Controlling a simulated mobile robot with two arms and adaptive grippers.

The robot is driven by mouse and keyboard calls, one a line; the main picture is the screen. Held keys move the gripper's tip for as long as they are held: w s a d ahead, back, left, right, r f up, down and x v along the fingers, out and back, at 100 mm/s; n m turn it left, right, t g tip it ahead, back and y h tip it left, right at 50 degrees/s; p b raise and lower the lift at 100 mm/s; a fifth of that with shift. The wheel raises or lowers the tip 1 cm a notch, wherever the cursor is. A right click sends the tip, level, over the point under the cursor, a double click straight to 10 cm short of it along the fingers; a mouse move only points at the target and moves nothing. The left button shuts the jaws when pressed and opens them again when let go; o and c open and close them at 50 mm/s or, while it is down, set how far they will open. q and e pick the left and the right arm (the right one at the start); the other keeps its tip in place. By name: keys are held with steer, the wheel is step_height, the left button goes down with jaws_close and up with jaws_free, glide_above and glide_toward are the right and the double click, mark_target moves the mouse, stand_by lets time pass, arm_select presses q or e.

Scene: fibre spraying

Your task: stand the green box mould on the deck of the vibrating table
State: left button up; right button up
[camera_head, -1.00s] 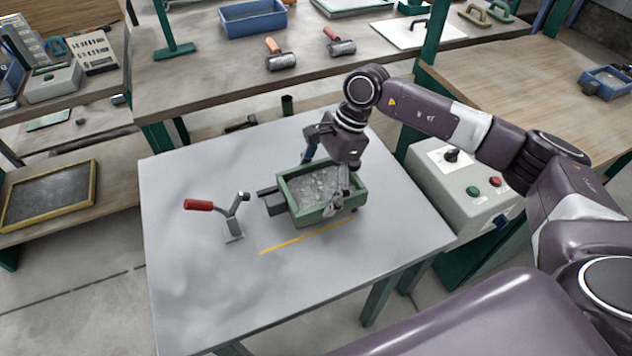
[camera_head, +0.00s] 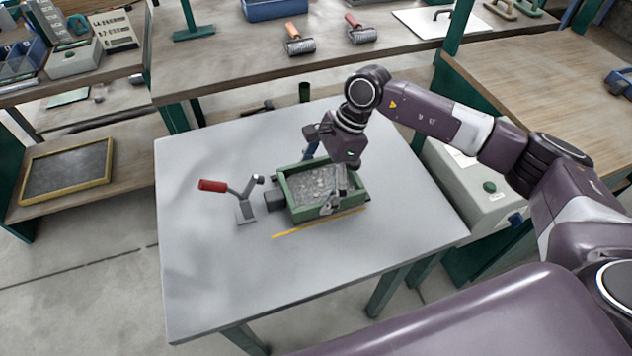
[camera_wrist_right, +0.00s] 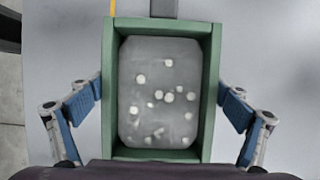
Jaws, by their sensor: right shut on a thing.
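The green box mould (camera_head: 353,199) is upright on or just above the grey deck of the vibrating table (camera_head: 215,290). Grey mix with pale lumps fills its inside. My right gripper (camera_head: 322,178) is over it, its fingers shut on two opposite outer walls. In the right wrist view, the blue finger pads flank the mould (camera_wrist_right: 211,95) left and right. A dark stop block (camera_head: 274,201) sits at the mould's left end. Any gap under the mould cannot be made out. My left gripper is not in view.
A toggle clamp with a red handle (camera_head: 213,186) stands left of the block. A yellow line (camera_head: 300,229) runs along the mould's near side. A control box (camera_head: 480,190) is right of the table.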

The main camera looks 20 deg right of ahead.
stand_by(0.8)
steer(key=o, duration=1.7)
steer(key=shift+o, duration=0.5)
